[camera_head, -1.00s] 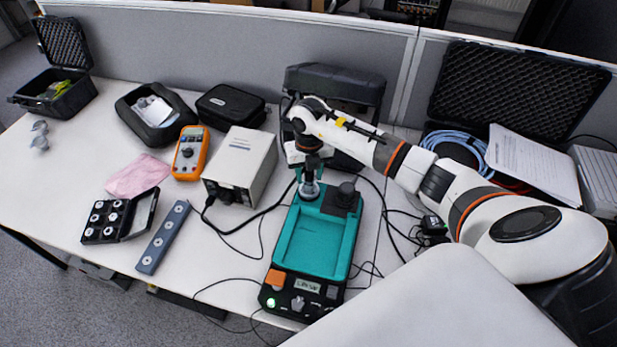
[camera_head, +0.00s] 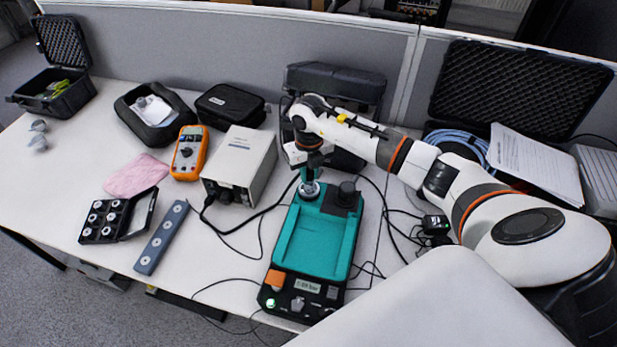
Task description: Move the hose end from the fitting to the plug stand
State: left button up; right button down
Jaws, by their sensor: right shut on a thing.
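My right gripper (camera_head: 310,176) points down at the back left corner of the teal-topped device (camera_head: 318,240). It is shut, and its fingertips are at a round silvery fitting (camera_head: 309,190) on that corner. The hose end is too small and too covered by the gripper to make out, so I cannot tell whether it sits on the fitting or apart from it. A black round knob-like piece on a dark block (camera_head: 347,192) stands just right of the fitting; I cannot tell if this is the plug stand. My left gripper is not in view.
A grey-white box (camera_head: 240,165) with a black cable and an orange multimeter (camera_head: 189,152) stand left of the device. A grey bar with white discs (camera_head: 162,238) and a black case (camera_head: 118,215) lie further left. Loose cables run around the device.

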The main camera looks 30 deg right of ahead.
aim_at(309, 171)
jog(key=shift+n+b, duration=0.4)
jog(key=shift+n, duration=0.6)
jog(key=shift+f+n+b, duration=0.1)
jog(key=shift+n+b, duration=1.4)
jog(key=shift+n, duration=1.2)
jog(key=shift+n+b, duration=0.65)
jog(key=shift+n, duration=0.65)
jog(key=shift+n+b, duration=1.15)
jog(key=shift+n, duration=0.85)
jog(key=shift+r, duration=0.85)
jog(key=shift+r+p, duration=1.2)
jog(key=shift+r, duration=0.6)
